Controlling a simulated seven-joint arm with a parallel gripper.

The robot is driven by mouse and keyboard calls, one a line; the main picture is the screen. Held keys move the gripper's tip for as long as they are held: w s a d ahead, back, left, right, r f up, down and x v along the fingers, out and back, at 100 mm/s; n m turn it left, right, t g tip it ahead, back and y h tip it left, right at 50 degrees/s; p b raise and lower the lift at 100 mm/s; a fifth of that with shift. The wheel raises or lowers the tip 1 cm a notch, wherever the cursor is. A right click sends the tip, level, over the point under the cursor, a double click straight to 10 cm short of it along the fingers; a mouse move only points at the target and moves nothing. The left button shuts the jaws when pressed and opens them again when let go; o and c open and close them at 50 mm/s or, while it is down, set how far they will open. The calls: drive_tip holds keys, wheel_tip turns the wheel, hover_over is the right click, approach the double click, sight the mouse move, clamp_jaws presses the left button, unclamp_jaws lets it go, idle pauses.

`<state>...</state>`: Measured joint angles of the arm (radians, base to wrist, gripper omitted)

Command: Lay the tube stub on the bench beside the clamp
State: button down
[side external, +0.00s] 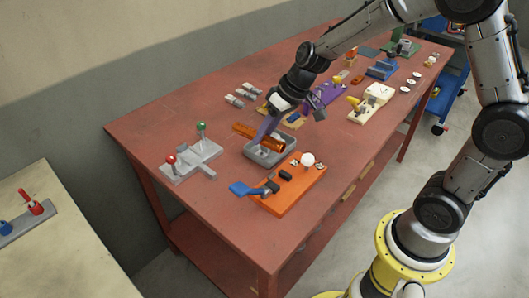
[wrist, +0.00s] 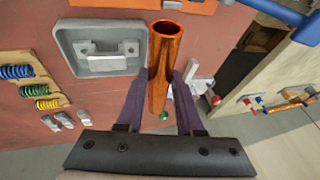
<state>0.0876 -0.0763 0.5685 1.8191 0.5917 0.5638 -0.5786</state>
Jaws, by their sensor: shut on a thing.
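The tube stub is a copper-orange hollow cylinder (wrist: 161,65) in the wrist view. My gripper (wrist: 164,84) has its two purple fingers shut on it, one on each side. In the side view the tube (side external: 273,144) is tilted across the picture and partly hidden by a finger of my gripper (side external: 264,131). It appears above or beside a grey tray (side external: 289,155); its height is hard to tell. An orange base with a blue lever (side external: 243,189), which looks like the clamp, stands just in front of the tray.
A grey fixture with red and green knobs (side external: 190,162) stands to the left. Small grey parts (side external: 240,97) lie behind, and a cream block (side external: 378,93) stands further right. The red bench (side external: 225,225) is bare at its front left.

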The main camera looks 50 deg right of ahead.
drive_tip(key=d, duration=0.1)
drive_tip(key=d+f, duration=0.2)
drive_tip(key=shift+w, duration=0.25)
drive_tip(key=shift+s+f+m+t, duration=0.1)
drive_tip(key=shift+m+t, duration=0.2)
drive_tip(key=shift+m, duration=0.1)
drive_tip(key=shift+s+d+m+h, duration=0.1)
drive_tip(key=shift+s+m+h, duration=0.1)
drive_tip(key=shift+m+h, duration=0.15)
drive_tip(key=s+a+r, duration=0.2)
drive_tip(key=a+r, duration=0.6)
drive_tip(key=a, duration=0.3)
drive_tip(key=shift+s+r, duration=0.2)
drive_tip(key=shift+r, duration=0.15)
